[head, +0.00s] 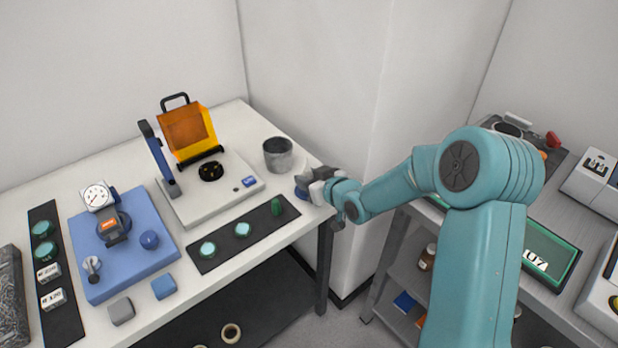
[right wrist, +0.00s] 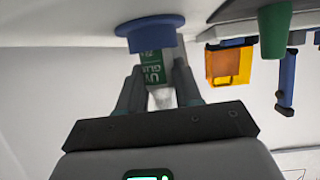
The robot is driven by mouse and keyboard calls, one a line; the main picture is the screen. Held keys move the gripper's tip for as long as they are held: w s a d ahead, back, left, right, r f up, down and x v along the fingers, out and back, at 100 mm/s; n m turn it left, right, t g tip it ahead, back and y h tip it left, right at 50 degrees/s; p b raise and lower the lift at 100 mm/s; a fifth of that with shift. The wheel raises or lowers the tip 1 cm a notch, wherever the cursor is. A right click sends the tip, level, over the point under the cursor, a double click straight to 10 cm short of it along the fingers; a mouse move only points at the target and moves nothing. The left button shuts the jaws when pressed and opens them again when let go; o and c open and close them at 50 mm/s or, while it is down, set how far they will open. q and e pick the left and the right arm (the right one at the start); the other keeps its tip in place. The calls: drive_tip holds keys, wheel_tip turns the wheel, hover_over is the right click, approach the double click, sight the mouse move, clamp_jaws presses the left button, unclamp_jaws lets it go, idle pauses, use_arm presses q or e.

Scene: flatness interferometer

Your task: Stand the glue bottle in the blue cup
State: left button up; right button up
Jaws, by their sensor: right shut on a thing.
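The blue cup (head: 301,193) is at the right end of the white table, mostly covered by my right gripper (head: 315,184). In the right wrist view, which is upside down, the blue cup (right wrist: 152,38) shows with its wide base against the table top. My right gripper (right wrist: 158,88) is shut on the glue bottle (right wrist: 152,68), which has a green label and a pale tip. The bottle is upright, its lower end hidden at the cup; I cannot tell if it rests on the cup's floor. My left gripper is not in view.
A grey cup (head: 278,158) stands close by on the table. A green peg (head: 276,206) stands on a black strip (head: 208,260). An instrument with an orange shield (head: 187,130) is further left, a blue fixture plate (head: 140,270) beyond it. A wall is behind.

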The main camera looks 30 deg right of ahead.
drive_tip(key=o, duration=1)
drive_tip(key=shift+w+d+f, duration=0.1)
drive_tip(key=shift+w+f, duration=0.05)
drive_tip(key=shift+f, duration=0.05)
drive_tip(key=shift+r, duration=0.1)
drive_tip(key=shift+r, duration=0.15)
drive_tip(key=shift+s, duration=0.35)
drive_tip(key=v, duration=1.1)
drive_tip(key=shift+s+r, duration=0.15)
drive_tip(key=shift+s, duration=0.05)
